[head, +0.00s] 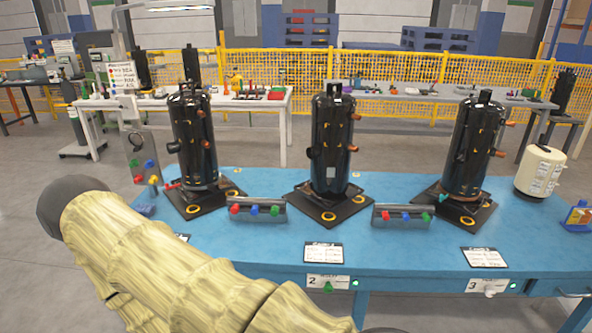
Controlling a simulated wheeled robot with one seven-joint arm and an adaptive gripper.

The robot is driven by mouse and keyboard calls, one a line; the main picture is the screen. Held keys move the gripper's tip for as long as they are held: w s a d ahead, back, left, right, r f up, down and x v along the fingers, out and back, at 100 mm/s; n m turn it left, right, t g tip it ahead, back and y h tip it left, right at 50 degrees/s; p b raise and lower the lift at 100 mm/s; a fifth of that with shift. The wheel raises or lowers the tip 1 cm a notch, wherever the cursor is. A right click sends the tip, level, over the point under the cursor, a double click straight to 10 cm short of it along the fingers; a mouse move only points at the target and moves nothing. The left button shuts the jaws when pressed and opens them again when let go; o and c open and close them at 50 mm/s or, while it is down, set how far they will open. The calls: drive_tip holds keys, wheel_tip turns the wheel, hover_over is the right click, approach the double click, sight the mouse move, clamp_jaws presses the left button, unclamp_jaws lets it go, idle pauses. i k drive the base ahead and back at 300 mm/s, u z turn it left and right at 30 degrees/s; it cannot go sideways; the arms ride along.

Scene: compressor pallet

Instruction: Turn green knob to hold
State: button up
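A green knob (328,288) sits on the front edge of the blue table, below a white label (322,281) marked 2. A small green light (354,283) glows just right of it. The label's text is too small to read, and I cannot tell the knob's setting. My arm, in a pale yellow cover, crosses the lower left and hides the left part of the table's front edge. My gripper is not in view.
The blue table (400,255) bears three black compressors (330,145) on dark base plates. Racks of coloured valves (257,210) stand between them. A pale knob (490,291) is by label 3. A cream tank (540,172) stands at the right. Yellow fencing (400,75) runs behind.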

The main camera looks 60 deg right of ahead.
sight(328, 287)
drive_tip(key=z, duration=2.4)
